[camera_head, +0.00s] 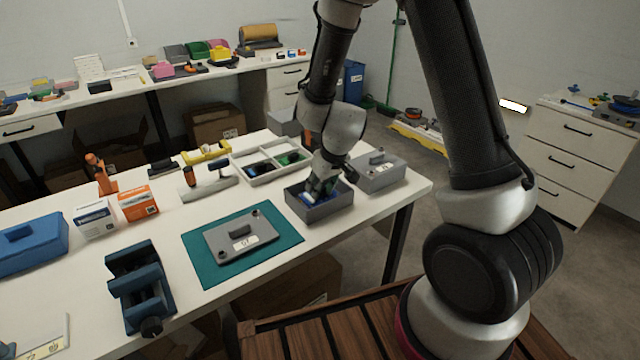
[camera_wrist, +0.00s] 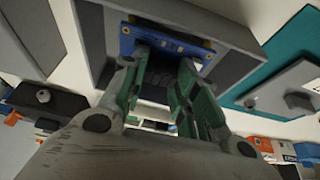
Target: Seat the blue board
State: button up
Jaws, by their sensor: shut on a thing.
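The blue board (camera_wrist: 168,43) is between the fingertips of my gripper (camera_wrist: 158,62) in the wrist view, with gold-coloured parts along its edges. In the head view my gripper (camera_head: 322,188) points down into an open grey box (camera_head: 322,213) near the table's right end. A bit of the blue board (camera_head: 306,200) shows inside that box, partly hidden by the fingers. My gripper is shut on the board. I cannot tell whether the board touches the box floor.
A grey lidded box (camera_head: 376,176) stands just behind and right. A white divided tray (camera_head: 248,180) lies behind left. A teal mat (camera_head: 208,268) with a grey cover plate (camera_head: 225,232) lies front left. A dark blue vise-like fixture (camera_head: 138,285) stands farther left.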

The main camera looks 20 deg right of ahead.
jog(key=shift+f, duration=0.65)
jog(key=o, duration=1.2)
jog(key=shift+r, duration=0.1)
jog(key=v, duration=1.2)
